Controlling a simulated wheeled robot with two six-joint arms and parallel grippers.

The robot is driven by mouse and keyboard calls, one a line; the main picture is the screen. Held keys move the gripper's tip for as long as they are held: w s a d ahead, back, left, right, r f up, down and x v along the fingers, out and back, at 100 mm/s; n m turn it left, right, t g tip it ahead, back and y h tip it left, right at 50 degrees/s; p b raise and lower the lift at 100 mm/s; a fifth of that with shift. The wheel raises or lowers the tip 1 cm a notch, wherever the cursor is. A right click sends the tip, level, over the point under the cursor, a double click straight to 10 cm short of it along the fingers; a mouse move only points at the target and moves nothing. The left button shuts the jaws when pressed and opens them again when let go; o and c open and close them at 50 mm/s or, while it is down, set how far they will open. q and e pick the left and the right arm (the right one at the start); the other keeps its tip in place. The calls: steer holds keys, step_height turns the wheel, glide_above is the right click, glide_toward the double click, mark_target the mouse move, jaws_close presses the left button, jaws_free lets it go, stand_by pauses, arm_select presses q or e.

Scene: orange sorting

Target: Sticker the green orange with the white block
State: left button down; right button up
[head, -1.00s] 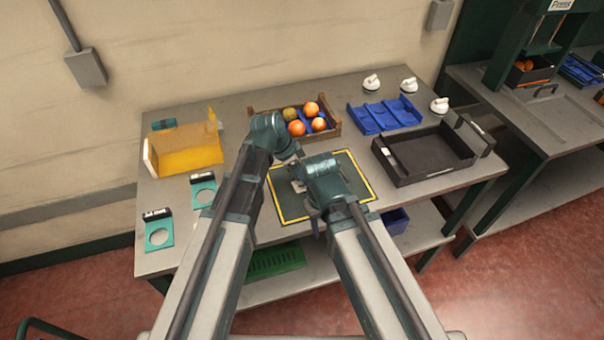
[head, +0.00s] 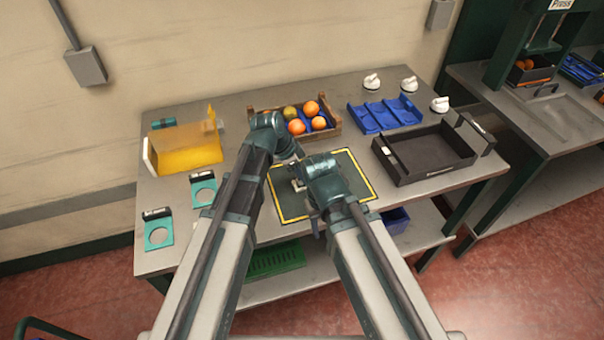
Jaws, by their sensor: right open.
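The green orange (head: 290,113) sits at the left in the wooden crate (head: 335,130) at the back of the table, beside several ripe oranges (head: 311,108). My right gripper (head: 298,185) is open over the dark mat, partly hidden by its own wrist, and holds nothing that I can see. It is well in front of the crate. My left arm's wrist is just in front of the crate's left part; its jaws are hidden. I cannot make out for certain which thing is the white block; a small white piece (head: 387,152) shows at the left of the black tray.
The dark mat (head: 350,175) has a yellow border. The black tray (head: 430,155) and a blue divided tray (head: 385,114) stand to the right. Several white-topped knobs (head: 372,82) line the back right. A yellow box (head: 185,148) and teal ring stands (head: 158,233) are at left.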

stand_by(0.4)
arm_select(q)
step_height(320, 180, up, 7)
steer(key=p, duration=0.7)
arm_select(e)
step_height(320, 180, up, 7)
